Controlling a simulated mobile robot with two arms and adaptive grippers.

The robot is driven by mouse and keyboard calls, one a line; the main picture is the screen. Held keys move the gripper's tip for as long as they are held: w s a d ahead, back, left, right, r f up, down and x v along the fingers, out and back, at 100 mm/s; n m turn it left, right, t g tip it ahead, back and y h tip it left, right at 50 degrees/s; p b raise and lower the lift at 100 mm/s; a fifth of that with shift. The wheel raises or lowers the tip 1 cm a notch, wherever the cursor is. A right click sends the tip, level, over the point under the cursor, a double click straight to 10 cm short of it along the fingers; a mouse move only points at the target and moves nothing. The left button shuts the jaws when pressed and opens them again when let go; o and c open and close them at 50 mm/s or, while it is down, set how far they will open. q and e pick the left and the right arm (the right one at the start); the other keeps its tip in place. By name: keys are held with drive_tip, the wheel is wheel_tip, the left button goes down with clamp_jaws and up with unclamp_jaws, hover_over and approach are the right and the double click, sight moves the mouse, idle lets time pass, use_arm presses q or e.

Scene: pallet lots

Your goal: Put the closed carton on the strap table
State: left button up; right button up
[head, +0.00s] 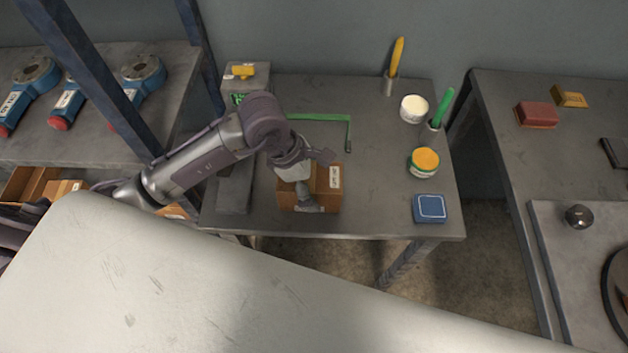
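The closed carton (327,184) is a brown box with a white label, at the front middle of the grey strap table (380,170). It appears to rest on the tabletop, though its underside is hidden. My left gripper (316,180) is right over the carton, with one finger near its far edge and the other near its front edge. The hand and fingers cover part of the carton's top and left side. Whether the fingers press on it cannot be told. My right gripper is not in view.
A green strap (325,117) lies behind the carton. A yellow-topped jar (424,162), a white-topped tub (413,109) and a blue box (430,208) stand to its right. Blue valves (143,77) sit on the left shelf. Another table (500,150) stands right, past a floor gap.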

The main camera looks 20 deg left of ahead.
use_arm(q)
drive_tip(key=shift+r, duration=0.25)
drive_tip(key=p+v, duration=0.6)
drive_tip(key=v, duration=0.4)
drive_tip(key=shift+a+r, duration=0.15)
drive_tip(key=shift+r, duration=0.1)
drive_tip(key=shift+a+r, duration=0.25)
drive_tip(key=shift+r, duration=0.3)
